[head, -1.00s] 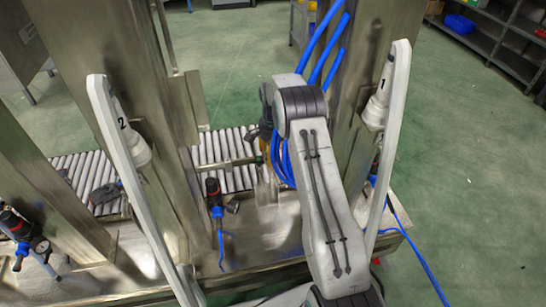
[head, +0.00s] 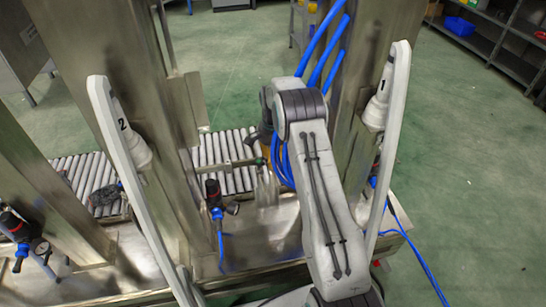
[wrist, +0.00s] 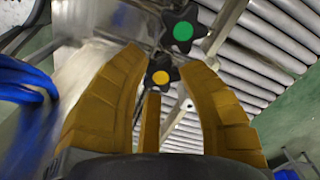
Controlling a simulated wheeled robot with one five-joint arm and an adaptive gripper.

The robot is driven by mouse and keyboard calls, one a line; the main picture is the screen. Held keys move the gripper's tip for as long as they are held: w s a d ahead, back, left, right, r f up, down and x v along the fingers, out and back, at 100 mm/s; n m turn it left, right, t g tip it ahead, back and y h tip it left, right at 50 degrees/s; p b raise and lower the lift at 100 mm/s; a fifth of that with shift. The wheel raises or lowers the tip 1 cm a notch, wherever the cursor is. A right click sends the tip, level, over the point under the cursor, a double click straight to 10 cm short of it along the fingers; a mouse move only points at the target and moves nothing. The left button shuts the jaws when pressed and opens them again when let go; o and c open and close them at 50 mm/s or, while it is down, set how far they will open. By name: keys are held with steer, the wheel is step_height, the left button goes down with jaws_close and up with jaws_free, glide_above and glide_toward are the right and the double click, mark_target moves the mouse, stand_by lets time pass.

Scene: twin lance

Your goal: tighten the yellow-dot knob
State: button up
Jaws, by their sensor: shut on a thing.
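The yellow-dot knob (wrist: 161,78) is a dark, lobed knob with a yellow centre, seen between my fingertips in the wrist view. My gripper (wrist: 160,62) has its amber fingers around this knob and is shut on it. A second dark, lobed knob with a green dot (wrist: 183,32) sits just beyond it, up and right, outside the fingers. In the head view my gripper (head: 266,145) is mostly hidden behind my own arm, and I cannot make out the yellow dot there.
A roller conveyor (head: 228,150) runs behind the knobs, between metal posts (head: 110,90). Pale curved bars marked 2 (head: 122,150) and 1 (head: 396,110) flank the space.

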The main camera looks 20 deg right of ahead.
steer(key=shift+w, duration=0.15)
steer(key=shift+c, duration=0.8)
steer(key=shift+r, duration=0.1)
steer(key=shift+d, duration=0.1)
steer(key=shift+m, duration=0.4)
steer(key=shift+d+m+p, duration=0.1)
steer(key=shift+m+p, duration=0.75)
steer(key=shift+m, duration=1.85)
steer(key=o, duration=1.2)
steer(key=shift+c, duration=0.2)
